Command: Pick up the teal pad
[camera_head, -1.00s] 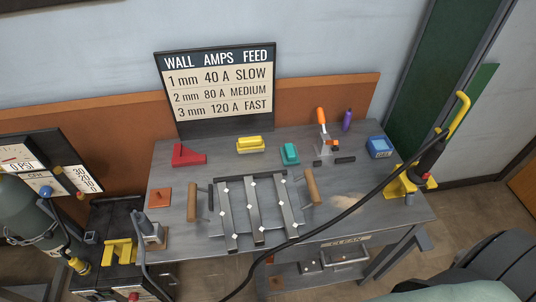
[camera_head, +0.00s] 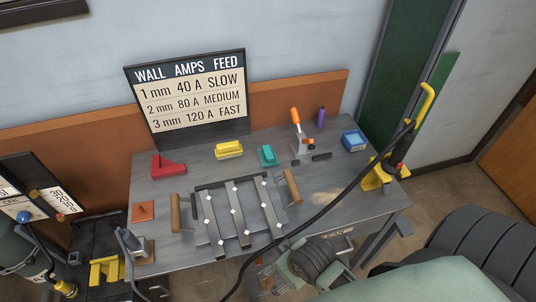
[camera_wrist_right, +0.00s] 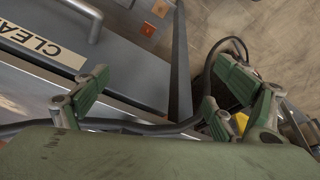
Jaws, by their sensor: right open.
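The teal pad (camera_head: 268,156) is a small block with a raised middle. It lies on the grey workbench (camera_head: 165,190), right of a yellow block and left of an orange-handled clamp. My right gripper (camera_head: 280,270) shows low in the head view, at the bench's front edge and well short of the pad. In the right wrist view the gripper (camera_wrist_right: 158,92) has its green fingers wide apart with nothing between them; the pad is not seen there. My left gripper is not in view.
The metal frame (camera_head: 240,212) with wooden handles lies between the bench's front edge and the pad. A yellow block (camera_head: 229,149), a red angle piece (camera_head: 168,167) and a clamp (camera_head: 302,140) stand near the pad. A black cable (camera_head: 340,197) crosses the bench's right side.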

